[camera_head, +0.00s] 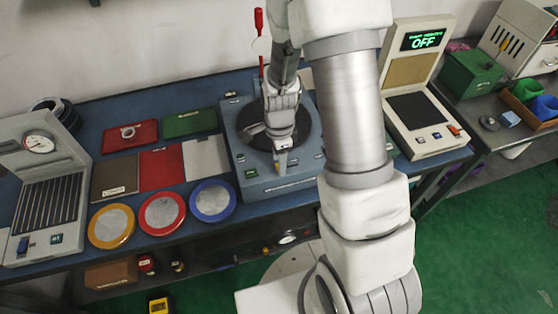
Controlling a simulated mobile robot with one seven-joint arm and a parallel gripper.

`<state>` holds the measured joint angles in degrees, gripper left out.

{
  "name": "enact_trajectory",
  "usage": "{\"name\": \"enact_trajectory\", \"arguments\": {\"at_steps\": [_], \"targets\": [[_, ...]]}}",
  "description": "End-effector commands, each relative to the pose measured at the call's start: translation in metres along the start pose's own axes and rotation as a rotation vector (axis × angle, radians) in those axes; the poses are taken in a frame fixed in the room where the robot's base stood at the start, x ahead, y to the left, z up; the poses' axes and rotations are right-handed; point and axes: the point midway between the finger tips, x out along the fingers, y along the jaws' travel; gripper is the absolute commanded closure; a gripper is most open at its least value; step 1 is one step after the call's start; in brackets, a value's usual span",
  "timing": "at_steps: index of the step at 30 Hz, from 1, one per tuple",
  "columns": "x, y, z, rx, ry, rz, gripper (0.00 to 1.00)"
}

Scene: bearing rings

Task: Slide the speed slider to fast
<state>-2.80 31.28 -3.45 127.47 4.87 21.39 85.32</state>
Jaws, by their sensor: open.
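A blue-grey machine (246,187) with a dark round turntable (308,138) stands on the blue workbench in the head view. Small controls sit along its front edge, including a green-marked one (251,173) at the left. My gripper (281,168) is open and points down over the middle of that front edge. A small yellowish part shows just below the fingertips; I cannot tell if it is the speed slider or if the fingers touch it. The gripper hides part of the front panel, and the slider's setting cannot be read.
Yellow, red and blue-rimmed discs (212,201) and coloured trays (189,122) lie left of the machine. A gauge unit (42,150) stands far left. My arm covers the machine's right side.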

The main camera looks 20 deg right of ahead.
Motion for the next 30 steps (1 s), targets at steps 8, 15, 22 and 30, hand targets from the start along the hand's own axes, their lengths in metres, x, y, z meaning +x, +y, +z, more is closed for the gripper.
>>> {"name": "enact_trajectory", "arguments": {"at_steps": [8, 15, 22, 30], "targets": [[0.0069, 0.0000, 0.0000, 0.000, 0.000, 0.000, 0.47], [0.0065, -0.0001, 0.0000, 0.000, 0.000, 0.000, 0.67], [0.0064, -0.0001, 0.0000, 0.000, 0.000, 0.000, 1.00], [0.0063, -0.0001, 0.0000, 0.000, 0.000, 0.000, 1.00]]}}
